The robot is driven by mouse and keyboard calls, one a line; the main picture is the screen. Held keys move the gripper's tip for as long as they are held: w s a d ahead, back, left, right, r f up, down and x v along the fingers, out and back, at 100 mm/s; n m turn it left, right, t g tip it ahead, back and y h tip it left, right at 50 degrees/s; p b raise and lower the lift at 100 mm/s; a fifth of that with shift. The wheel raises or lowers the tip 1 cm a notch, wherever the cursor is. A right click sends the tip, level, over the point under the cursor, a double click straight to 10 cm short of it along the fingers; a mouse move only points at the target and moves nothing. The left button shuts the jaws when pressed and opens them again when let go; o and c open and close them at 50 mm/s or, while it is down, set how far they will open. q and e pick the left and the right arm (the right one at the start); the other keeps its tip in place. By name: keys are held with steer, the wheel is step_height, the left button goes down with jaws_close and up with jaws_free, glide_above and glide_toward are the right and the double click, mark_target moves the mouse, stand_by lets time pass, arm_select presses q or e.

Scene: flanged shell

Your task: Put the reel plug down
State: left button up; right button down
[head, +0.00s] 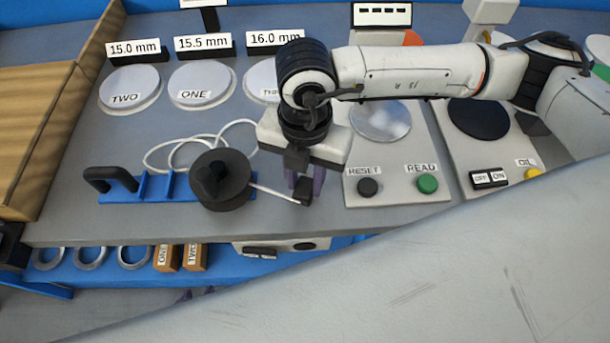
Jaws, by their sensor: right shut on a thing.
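The reel plug (303,192) is a small black block on the end of a white cable. My right gripper (304,185), with purple fingers, is shut on it and points down near the front of the grey bench. The cable runs left from the plug to a black cable reel (221,180) with a knob on top. I cannot tell whether the plug touches the bench. Of my left gripper, only what look like dark purple fingertips (185,296) show at the bottom, the rest hidden behind a large pale surface; its opening is unclear.
A blue bracket with a black handle (112,179) lies left of the reel, with loose white cable (165,150) behind. Labelled discs (131,88) stand further back. A panel with RESET and READ buttons (428,183) is just right of my right gripper. Rings (90,257) lie on a lower blue shelf.

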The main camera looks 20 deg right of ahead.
mark_target(305, 187)
steer(key=shift+f+b, duration=0.6)
steer(key=shift+b, duration=0.15)
steer(key=c, duration=1.4)
jaws_free()
steer(key=shift+r, duration=0.1)
steer(key=shift+r, duration=0.15)
steer(key=shift+w+r+p, duration=0.1)
steer(key=shift+r+p, duration=0.75)
step_height(305, 187, up, 11)
steer(key=shift+r+b, duration=0.1)
steer(key=shift+b, duration=0.55)
